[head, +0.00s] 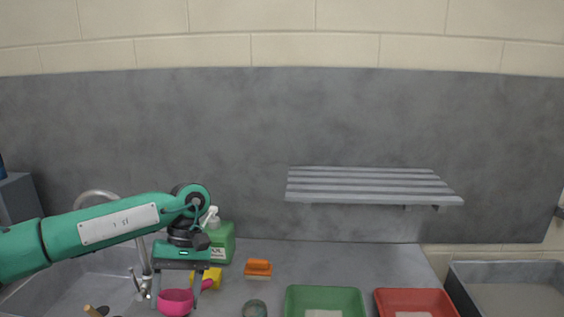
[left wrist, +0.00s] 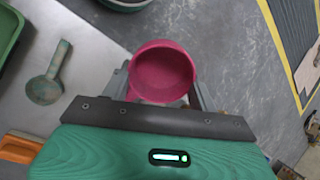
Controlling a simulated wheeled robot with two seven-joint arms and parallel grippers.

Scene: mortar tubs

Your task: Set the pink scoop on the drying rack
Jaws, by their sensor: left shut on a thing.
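The pink scoop (head: 174,303) is low in the head view, at the front of the sink counter. Its round bowl (left wrist: 162,72) also shows in the left wrist view, between the two fingers. A short pink handle sticks out to the right in the head view. My left gripper (head: 176,294) points down and is shut on the pink scoop. The drying rack (head: 368,185), a grey slatted shelf, is fixed to the back wall at centre right, higher than the counter; its slats are bare. My right gripper is not in view.
A worn teal scoop (head: 255,309) lies nearer. Green (head: 325,292) and red (head: 415,295) trays sit below the rack; a tap (head: 140,285) stands left.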

